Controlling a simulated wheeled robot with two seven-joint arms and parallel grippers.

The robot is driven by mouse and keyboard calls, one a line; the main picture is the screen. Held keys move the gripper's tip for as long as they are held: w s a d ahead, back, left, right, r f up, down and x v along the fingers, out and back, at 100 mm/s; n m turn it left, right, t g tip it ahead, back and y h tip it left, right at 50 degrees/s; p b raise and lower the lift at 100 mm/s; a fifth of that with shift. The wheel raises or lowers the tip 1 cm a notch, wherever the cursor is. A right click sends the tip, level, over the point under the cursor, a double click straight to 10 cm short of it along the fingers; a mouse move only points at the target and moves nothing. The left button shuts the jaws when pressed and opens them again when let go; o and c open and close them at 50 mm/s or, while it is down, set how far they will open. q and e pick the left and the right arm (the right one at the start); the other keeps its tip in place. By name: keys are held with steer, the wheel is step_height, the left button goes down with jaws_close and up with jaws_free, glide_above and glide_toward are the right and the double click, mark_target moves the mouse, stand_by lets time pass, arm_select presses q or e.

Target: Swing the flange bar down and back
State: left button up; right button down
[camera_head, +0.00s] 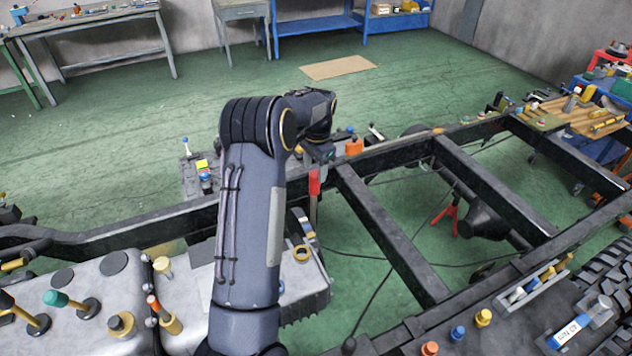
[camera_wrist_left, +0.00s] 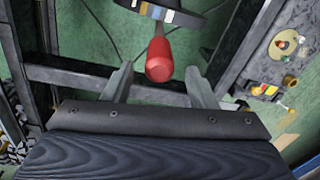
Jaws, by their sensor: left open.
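The flange bar shows as a red grip (camera_head: 314,183) on a thin bar, standing roughly upright beside the chassis frame in the head view. In the left wrist view its red end (camera_wrist_left: 159,62) lies between the two fingers. My left gripper (camera_head: 322,154) is at the top of this grip, partly hidden by my own arm. The wrist view shows the left gripper (camera_wrist_left: 158,72) open, its fingers apart on either side of the red end, with a visible gap. The bar's lower end is hard to make out behind my forearm. My right gripper is not in view.
Dark chassis rails and cross members (camera_head: 385,230) surround the bar. A grey metal block with coloured knobs (camera_head: 110,290) is at lower left. An orange cylinder (camera_head: 353,146) stands close to the gripper. A tire (camera_head: 610,275) is at right. Green floor beyond the frame is mostly clear.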

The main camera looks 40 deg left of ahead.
mark_target(315, 182)
arm_select(q)
step_height(315, 182, down, 6)
steer(key=b, duration=0.3)
steer(key=shift+a+f+b, duration=0.15)
steer(key=shift+f+b, duration=0.05)
steer(key=shift+b, duration=0.2)
jaws_close()
